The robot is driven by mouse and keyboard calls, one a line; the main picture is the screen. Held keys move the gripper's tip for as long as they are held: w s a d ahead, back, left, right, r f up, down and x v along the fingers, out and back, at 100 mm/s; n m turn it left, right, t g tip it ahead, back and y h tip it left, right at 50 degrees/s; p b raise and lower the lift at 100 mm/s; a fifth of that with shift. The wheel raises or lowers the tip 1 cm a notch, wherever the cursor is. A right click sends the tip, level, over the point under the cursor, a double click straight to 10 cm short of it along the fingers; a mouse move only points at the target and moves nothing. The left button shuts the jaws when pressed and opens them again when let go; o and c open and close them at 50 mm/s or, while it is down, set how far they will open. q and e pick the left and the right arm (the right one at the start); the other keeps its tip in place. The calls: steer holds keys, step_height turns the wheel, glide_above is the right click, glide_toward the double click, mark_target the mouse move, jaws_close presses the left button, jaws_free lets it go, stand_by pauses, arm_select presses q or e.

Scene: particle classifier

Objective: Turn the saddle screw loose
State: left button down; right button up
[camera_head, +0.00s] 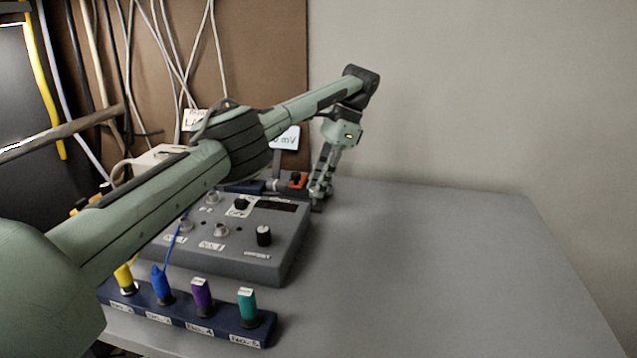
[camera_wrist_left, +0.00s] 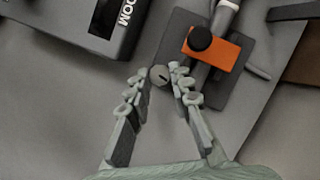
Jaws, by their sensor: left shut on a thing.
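My left gripper (camera_head: 319,192) reaches down at the back of the table, just right of the orange block (camera_head: 299,181). In the left wrist view its fingers (camera_wrist_left: 164,74) are closed on a round grey slotted screw head (camera_wrist_left: 159,76), which looks like the saddle screw. The screw sits beside a dark flat base plate (camera_wrist_left: 179,31). The orange block (camera_wrist_left: 222,50) with a black knob (camera_wrist_left: 200,38) clamps around a grey tube (camera_wrist_left: 199,76) just beyond the fingertips. In the head view the screw is hidden by the fingers. My right gripper is not seen.
A grey control box (camera_head: 270,263) with knobs stands left of the gripper. A dark blue rack (camera_head: 190,322) with several coloured plugs lies in front of it. Cables hang on the brown board (camera_head: 270,60) behind. The table's right side (camera_head: 440,270) is clear.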

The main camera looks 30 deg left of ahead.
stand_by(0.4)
arm_select(q)
steer(key=c, duration=1.6)
jaws_free()
steer(key=shift+r, duration=0.1)
step_height(320, 180, up, 10)
steer(key=shift+f, duration=0.1)
